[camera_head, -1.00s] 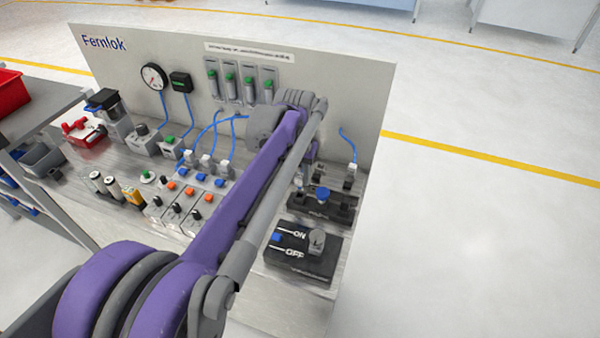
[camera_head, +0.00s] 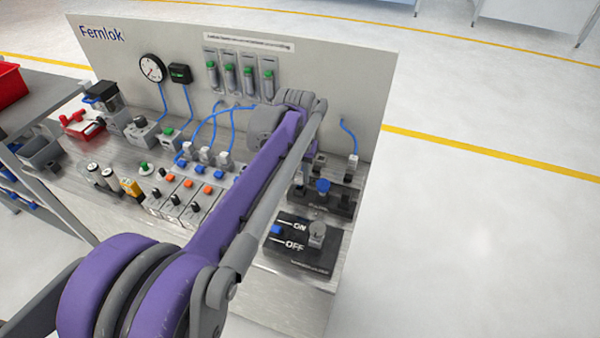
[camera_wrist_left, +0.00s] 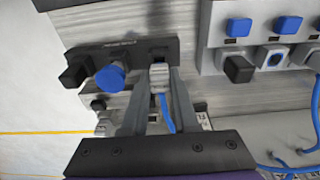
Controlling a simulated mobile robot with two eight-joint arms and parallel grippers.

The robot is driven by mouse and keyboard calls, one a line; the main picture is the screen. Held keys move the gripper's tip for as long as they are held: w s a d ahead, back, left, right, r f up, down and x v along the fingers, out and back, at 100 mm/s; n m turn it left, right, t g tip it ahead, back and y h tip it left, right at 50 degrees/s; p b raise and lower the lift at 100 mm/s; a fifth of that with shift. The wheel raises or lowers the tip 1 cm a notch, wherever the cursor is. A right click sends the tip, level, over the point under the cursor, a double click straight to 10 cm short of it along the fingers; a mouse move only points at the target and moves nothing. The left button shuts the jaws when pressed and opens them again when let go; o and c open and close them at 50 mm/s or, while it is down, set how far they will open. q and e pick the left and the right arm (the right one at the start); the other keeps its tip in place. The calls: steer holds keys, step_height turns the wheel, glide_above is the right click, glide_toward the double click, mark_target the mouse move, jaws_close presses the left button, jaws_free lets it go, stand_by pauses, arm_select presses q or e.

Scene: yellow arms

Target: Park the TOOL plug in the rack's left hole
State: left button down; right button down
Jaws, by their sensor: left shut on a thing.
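In the left wrist view, my left gripper (camera_wrist_left: 160,86) is shut on a pale grey plug (camera_wrist_left: 159,74) with a blue hose trailing from it. No label is readable on it. The plug is right at a dark square hole in the black rack (camera_wrist_left: 133,49); I cannot tell whether its tip is inside. Beside that hole, the rack carries a blue knob (camera_wrist_left: 112,76) and a black square block (camera_wrist_left: 76,73). In the head view, the rack (camera_head: 312,197) shows with its left part behind my purple arm, which hides the gripper and held plug. My right gripper is not in view.
A black ON/OFF panel (camera_head: 303,246) stands in front of the rack. Another hosed plug (camera_head: 353,161) stands behind it. Blue hoses (camera_head: 213,117) loop left of my arm. A gauge wall (camera_head: 330,85) closes off the back, and several small switch units (camera_head: 187,194) stand to the left.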

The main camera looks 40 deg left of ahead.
arm_select(q)
steer(key=shift+f+b, duration=0.6)
steer(key=shift+f, duration=0.5)
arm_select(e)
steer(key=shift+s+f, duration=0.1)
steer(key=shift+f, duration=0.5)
arm_select(q)
steer(key=c, duration=0.6)
jaws_free()
steer(key=shift+r, duration=0.1)
step_height(320, 180, up, 9)
steer(key=p, duration=0.6)
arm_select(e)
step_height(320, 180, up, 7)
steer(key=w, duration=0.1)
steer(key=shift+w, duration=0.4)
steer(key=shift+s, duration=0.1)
